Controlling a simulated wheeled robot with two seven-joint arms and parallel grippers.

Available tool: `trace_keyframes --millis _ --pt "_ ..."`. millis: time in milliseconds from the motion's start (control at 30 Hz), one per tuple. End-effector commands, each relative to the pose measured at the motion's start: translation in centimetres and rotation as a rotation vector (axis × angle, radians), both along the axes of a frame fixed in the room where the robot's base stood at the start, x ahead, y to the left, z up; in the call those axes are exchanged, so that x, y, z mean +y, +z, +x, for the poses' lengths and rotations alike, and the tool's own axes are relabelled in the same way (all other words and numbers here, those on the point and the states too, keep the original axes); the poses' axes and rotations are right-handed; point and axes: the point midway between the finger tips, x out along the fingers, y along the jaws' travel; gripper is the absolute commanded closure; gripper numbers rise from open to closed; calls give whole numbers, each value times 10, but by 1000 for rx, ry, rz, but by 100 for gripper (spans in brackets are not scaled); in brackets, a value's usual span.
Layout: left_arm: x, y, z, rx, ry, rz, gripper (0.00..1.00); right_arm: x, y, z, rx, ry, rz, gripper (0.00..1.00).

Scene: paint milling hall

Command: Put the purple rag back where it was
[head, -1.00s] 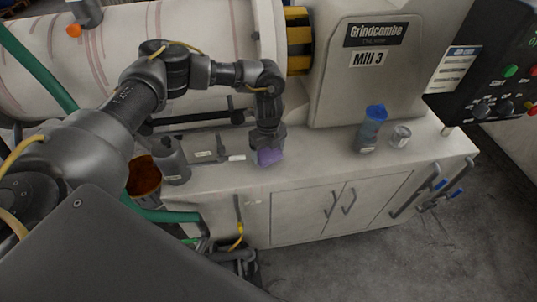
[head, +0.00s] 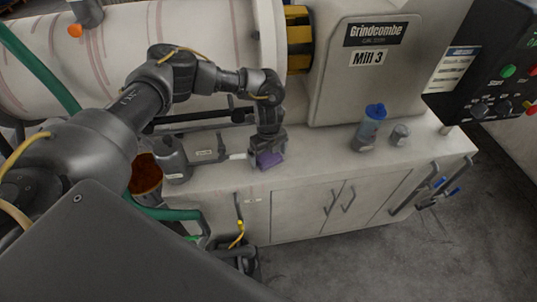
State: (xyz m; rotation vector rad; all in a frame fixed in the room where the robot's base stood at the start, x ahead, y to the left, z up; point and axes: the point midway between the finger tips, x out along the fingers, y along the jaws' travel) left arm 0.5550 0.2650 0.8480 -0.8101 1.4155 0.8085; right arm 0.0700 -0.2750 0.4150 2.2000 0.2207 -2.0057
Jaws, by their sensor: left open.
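The purple rag (head: 269,160) lies on the pale cabinet top (head: 325,164), in front of the mill. My left gripper (head: 267,153) points down right over the rag, with its fingers open at the rag's sides. The fingers partly hide the rag, and I cannot tell whether they touch it. My right gripper is not in view.
A dark grey canister (head: 173,160) and a flat grey tool (head: 208,151) are left of the rag. Bare cabinet top lies between rag and bottle.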

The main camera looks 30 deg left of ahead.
Motion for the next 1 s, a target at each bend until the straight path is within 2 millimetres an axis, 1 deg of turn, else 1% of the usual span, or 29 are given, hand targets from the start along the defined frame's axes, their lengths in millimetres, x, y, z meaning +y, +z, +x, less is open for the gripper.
trace_keyframes --millis 33,67,167,267,400,600,700,800,1000 --pt "0 5 1 -1 0 0 0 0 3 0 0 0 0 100" --pt "0 6 1 -2 0 -1 0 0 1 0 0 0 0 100" --pt "0 18 1 -3 0 -3 0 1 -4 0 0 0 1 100" --pt "-1 37 2 -5 0 -4 0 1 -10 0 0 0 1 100" --pt "0 68 2 -7 0 -3 0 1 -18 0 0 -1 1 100" --pt "0 105 1 -5 -1 -2 0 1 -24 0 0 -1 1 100" --pt "0 116 1 -3 -1 -1 0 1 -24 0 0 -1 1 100" --pt "0 121 1 -2 0 0 0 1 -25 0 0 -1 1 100" --pt "0 123 0 -1 0 -1 0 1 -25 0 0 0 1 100"
